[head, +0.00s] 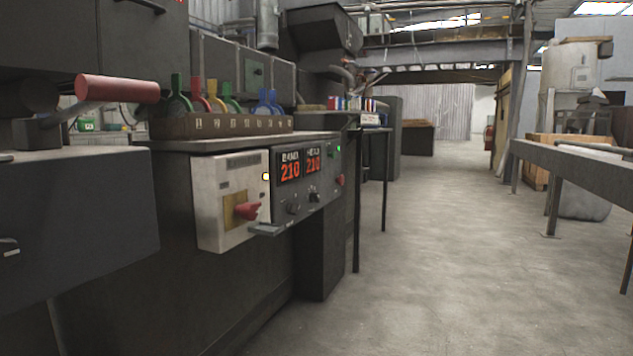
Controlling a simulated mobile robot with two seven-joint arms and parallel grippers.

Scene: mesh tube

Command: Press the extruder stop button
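The extruder's dark control panel (308,185) is on the machine left of the picture's middle, seen at a slant. It has two red displays (301,166) reading 210 and black knobs. At its right end a small red button (340,180) sits below a small green one (331,151); any lettering by them is too small to read. A white switch box (230,200) with a red rotary handle (248,211) is to the left of the panel. Neither of my grippers is in view.
A red-handled lever (117,89) juts out at the left above a dark cabinet (80,225). A rack of coloured tools (222,124) stands on the machine top. A thin-legged stand (356,215) is just past the panel. The concrete floor (430,250) is open; a rail (570,165) runs at right.

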